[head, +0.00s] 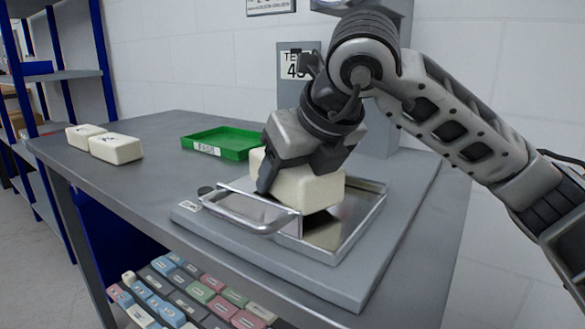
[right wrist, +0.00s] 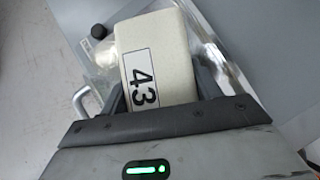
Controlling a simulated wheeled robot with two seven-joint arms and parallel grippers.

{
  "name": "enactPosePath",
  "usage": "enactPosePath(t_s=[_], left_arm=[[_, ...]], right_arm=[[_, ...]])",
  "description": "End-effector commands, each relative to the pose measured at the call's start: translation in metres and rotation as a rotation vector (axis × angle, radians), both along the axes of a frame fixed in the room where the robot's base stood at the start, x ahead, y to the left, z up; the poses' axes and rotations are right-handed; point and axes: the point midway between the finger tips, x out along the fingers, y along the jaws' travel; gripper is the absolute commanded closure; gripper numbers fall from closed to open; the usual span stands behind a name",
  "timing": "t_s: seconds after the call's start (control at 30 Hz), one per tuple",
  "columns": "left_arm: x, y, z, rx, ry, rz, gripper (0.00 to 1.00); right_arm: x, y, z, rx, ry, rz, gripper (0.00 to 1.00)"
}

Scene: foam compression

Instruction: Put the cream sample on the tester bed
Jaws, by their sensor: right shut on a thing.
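The cream sample (head: 312,190) is a cream block held over the tester bed. In the right wrist view the cream sample (right wrist: 157,55) shows a label reading 43. My right gripper (head: 285,180) is shut on it, with a finger on each side in the right wrist view (right wrist: 165,90). The tester bed (head: 335,236) is a shiny metal tray with raised rims and a front handle, on a grey base. The block's near edge overlaps the tray in the picture; whether it touches the bed I cannot tell. My left gripper is not in view.
Two more cream blocks (head: 117,148) sit at the left of the grey table (head: 150,190). A lower shelf holds several coloured blocks (head: 198,290). The tester column (head: 292,80) rises behind my right arm.

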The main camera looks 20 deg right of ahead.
Motion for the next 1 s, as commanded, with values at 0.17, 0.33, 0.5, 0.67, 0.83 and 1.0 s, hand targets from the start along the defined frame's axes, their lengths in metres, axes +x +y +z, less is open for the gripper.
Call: enactPosePath(t_s=[0.17, 0.33, 0.5, 0.67, 0.83, 1.0], left_arm=[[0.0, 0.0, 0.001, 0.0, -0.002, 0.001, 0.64], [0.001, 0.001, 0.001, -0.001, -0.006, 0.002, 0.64], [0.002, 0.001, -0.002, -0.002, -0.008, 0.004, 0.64], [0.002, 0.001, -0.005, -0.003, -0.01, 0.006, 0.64], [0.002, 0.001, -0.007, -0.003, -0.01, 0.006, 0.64], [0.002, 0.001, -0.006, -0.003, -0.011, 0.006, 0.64]], right_arm=[[0.0, 0.0, 0.0, 0.0, 0.0, 0.0, 0.62], [0.0, 0.0, -0.002, 0.0, 0.0, 0.0, 0.62], [0.0, 0.0, -0.005, 0.0, 0.0, 0.0, 0.62], [0.0, 0.0, -0.008, 0.0, 0.0, 0.0, 0.62], [0.0, 0.0, -0.01, 0.0, 0.0, 0.0, 0.29], [0.0, 0.0, -0.01, 0.001, 0.0, 0.001, 0.12]])
